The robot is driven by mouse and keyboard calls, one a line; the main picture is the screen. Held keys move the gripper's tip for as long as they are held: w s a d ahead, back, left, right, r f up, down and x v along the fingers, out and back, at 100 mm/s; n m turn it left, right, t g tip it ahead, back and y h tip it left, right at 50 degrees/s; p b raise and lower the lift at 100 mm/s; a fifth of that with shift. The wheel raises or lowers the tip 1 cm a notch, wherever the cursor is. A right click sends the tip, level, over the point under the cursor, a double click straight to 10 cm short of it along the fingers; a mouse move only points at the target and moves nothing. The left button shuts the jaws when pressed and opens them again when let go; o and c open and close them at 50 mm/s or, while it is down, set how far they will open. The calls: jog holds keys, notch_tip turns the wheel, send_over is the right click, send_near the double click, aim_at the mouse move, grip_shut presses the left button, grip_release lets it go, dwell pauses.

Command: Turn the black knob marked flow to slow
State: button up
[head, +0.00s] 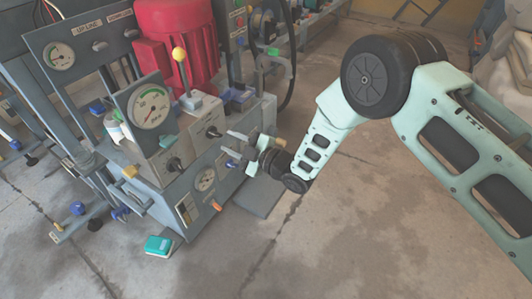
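Two black knobs stick out of the light grey upper front of the press (140,160). One black knob (213,131) is at the right, and the other black knob (173,164) is lower and to the left. The labels beside them are too small to read, so I cannot tell which is marked flow or where slow is. My gripper (229,144) is in front of the panel, just right of and below the right knob. Its fingers point left and look spread, with nothing seen between them. I cannot tell whether it touches the knob.
A yellow-ball lever (179,55) and a large dial gauge (150,107) stand on top of the press. A smaller gauge (205,180) is on the front below. A red motor (178,42) is behind. A teal box (158,246) lies on the floor; open concrete is at the front.

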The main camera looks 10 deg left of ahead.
jog(key=p+v, duration=0.3)
jog(key=v, duration=1)
jog(key=shift+d+p, duration=0.35)
notch_tip(320, 180, up, 12)
jog(key=w+d+m+h, duration=0.2)
jog(key=m+h, duration=0.5)
jog(key=h, duration=0.1)
jog(key=s+d+r+m+g+h, duration=0.2)
jog(key=s+d+r+m+h, duration=0.15)
jog(key=s+d, duration=0.4)
jog(key=s+d+r+m+g+h+p, duration=0.1)
jog(key=s+d+r+m+g+h, duration=0.25)
jog(key=s, duration=0.65)
jog(key=s+d+r+m+g+h, duration=0.1)
jog(key=s+d+r, duration=0.4)
jog(key=s+d, duration=0.25)
notch_tip(320, 180, up, 35)
jog(key=a+p, duration=0.1)
jog(key=p, duration=3.3)
jog(key=shift+s+p, duration=0.3)
jog(key=shift+p, duration=0.05)
jog(key=shift+f, duration=0.15)
